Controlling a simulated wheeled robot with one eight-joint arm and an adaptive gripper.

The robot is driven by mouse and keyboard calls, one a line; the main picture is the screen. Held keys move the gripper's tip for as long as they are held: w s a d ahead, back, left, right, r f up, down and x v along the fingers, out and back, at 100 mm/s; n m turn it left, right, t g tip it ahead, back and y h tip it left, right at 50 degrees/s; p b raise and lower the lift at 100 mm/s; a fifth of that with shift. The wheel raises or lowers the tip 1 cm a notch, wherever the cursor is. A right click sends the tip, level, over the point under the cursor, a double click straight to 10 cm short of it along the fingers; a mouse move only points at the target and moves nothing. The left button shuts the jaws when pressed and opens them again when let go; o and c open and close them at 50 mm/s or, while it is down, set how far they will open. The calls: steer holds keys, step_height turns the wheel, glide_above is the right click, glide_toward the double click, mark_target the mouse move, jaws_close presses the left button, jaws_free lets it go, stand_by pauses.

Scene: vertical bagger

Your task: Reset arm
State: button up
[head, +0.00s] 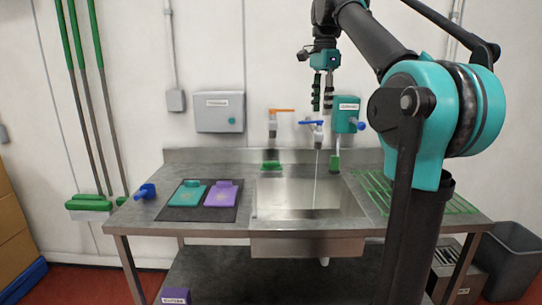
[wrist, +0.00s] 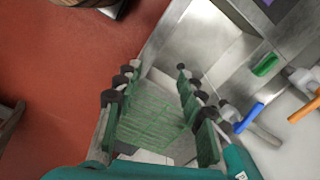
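My gripper (head: 322,106) hangs pointing down in the head view, high above the back of the sink and in front of the wall. In the wrist view its two green-padded fingers stand well apart with nothing between them, so my gripper (wrist: 157,78) is open and empty. A green wire rack (wrist: 152,125) shows far below, behind the gap between the fingers. My teal and black arm bends over from the right side of the head view and covers part of the counter.
The steel sink (head: 310,240) has taps with orange (head: 282,110) and blue (head: 311,122) levers. A thin stream falls under the blue one. Teal (head: 188,195) and purple (head: 221,195) items lie on a dark mat (head: 190,214). A teal dispenser (head: 346,115) hangs on the wall. A grey bin (head: 512,260) stands right.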

steer(key=s+d+f+n+t, duration=0.15)
steer(key=f+n, duration=0.25)
steer(key=f, duration=1)
steer(key=s+d+f+n+t, duration=0.1)
steer(key=s+f+n, duration=0.15)
steer(key=f, duration=1.05)
steer(key=s+d+f+n, duration=0.1)
steer(key=s+f+n, duration=0.2)
steer(key=s+f, duration=0.5)
steer(key=s+f+n+t, duration=0.1)
steer(key=s+f+n, duration=0.3)
steer(key=s+f, duration=0.5)
step_height(320, 180, down, 5)
steer(key=shift+d, duration=0.4)
steer(key=shift+a+t, duration=0.1)
steer(key=shift+t, duration=0.15)
steer(key=shift+c, duration=0.7)
